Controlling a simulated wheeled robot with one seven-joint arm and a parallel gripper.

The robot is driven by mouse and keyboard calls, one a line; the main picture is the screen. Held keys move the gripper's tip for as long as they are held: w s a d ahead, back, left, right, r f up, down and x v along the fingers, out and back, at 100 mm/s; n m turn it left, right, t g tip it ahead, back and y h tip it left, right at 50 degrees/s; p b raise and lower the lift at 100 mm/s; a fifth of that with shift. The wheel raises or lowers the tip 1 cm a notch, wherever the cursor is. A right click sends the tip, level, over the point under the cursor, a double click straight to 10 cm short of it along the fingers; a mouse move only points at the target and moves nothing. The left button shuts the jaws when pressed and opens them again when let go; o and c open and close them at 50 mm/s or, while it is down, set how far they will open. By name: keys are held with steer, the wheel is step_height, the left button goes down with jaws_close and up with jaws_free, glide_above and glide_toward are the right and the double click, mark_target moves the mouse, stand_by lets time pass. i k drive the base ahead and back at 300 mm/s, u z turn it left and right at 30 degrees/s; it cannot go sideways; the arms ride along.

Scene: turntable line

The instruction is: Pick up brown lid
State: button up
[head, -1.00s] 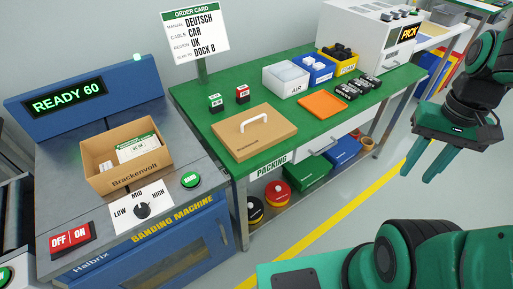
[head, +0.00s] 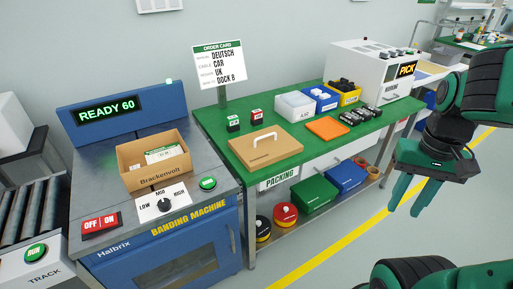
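The brown lid (head: 266,149) lies flat on the green top of the packing table, near its front left edge, with a white arched handle on it. An open cardboard box (head: 157,177) marked Brackenvolt stands on the banding machine to the left of the lid; a printed card shows inside it. My gripper (head: 406,195) hangs at the right over the floor, fingers pointing down, clear of the table and well away from the lid. Its two green fingers are apart with nothing between them.
An orange flat piece (head: 328,127), several black items (head: 361,115) and white, blue and yellow bins (head: 295,106) lie right of and behind the lid. Two small boxes (head: 257,115) and the order card (head: 219,66) stand behind it. Floor is free before the table.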

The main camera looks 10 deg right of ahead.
mark_target(258, 150)
steer(key=i, duration=1)
